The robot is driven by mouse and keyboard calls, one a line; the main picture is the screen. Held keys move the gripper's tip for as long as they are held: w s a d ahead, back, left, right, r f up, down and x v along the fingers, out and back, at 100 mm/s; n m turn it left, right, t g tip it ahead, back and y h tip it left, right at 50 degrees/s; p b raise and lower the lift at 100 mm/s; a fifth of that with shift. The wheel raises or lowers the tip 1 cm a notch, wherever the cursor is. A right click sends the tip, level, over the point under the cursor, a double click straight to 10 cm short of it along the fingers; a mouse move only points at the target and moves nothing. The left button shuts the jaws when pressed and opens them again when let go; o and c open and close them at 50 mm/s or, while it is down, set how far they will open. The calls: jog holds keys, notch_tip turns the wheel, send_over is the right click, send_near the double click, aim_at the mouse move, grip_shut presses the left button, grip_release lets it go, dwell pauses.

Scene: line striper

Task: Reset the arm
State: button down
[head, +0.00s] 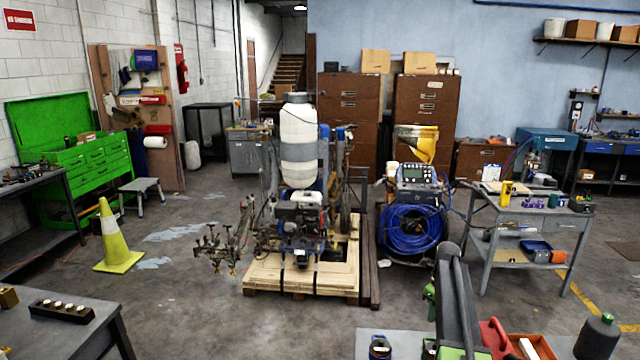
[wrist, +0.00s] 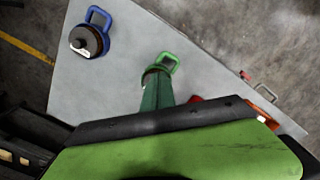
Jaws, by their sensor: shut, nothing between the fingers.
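My arm's dark link rises in the lower right of the head view, in front of a grey bench top (head: 400,338). In the wrist view my gripper (wrist: 180,140) fills the bottom as a broad green and black shape. It is shut and holds nothing. Its tips are hard to make out. Beyond it, a green bottle with a green loop handle (wrist: 162,75) stands on the grey bench, partly hidden by the gripper. A dark bottle with a blue handle (wrist: 90,38) stands farther left, apart from the gripper.
On the bench in the head view are a red item (head: 496,336), an orange tray (head: 533,347) and a grey-green bottle (head: 598,338) at the right. The line striper (head: 300,150) stands on a wooden pallet (head: 262,283) at the centre.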

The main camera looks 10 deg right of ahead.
jog(key=a+f+n, duration=0.1)
jog(key=a, duration=0.4)
jog(key=s+a+f+n+b, duration=0.1)
jog(key=a+n, duration=0.1)
jog(key=a, duration=0.3)
jog(key=s+a+f+n+b, duration=0.1)
jog(key=a+n, duration=0.1)
jog(key=a, duration=0.4)
jog(key=shift+a+f, duration=0.1)
jog(key=shift+f, duration=0.05)
jog(key=s+a+f+n+b, duration=0.1)
jog(key=s+a+n, duration=0.25)
jog(key=a, duration=0.35)
jog(key=s+a+f+n+b, duration=0.1)
jog(key=s+a+n+b, duration=0.2)
jog(key=a, duration=0.4)
jog(key=s+a+n+p, duration=0.1)
jog(key=s+a+n, duration=0.3)
jog(key=s+n, duration=0.6)
jog(key=n, duration=0.8)
jog(key=shift+s+f+n, duration=0.2)
jog(key=shift+f+n, duration=0.15)
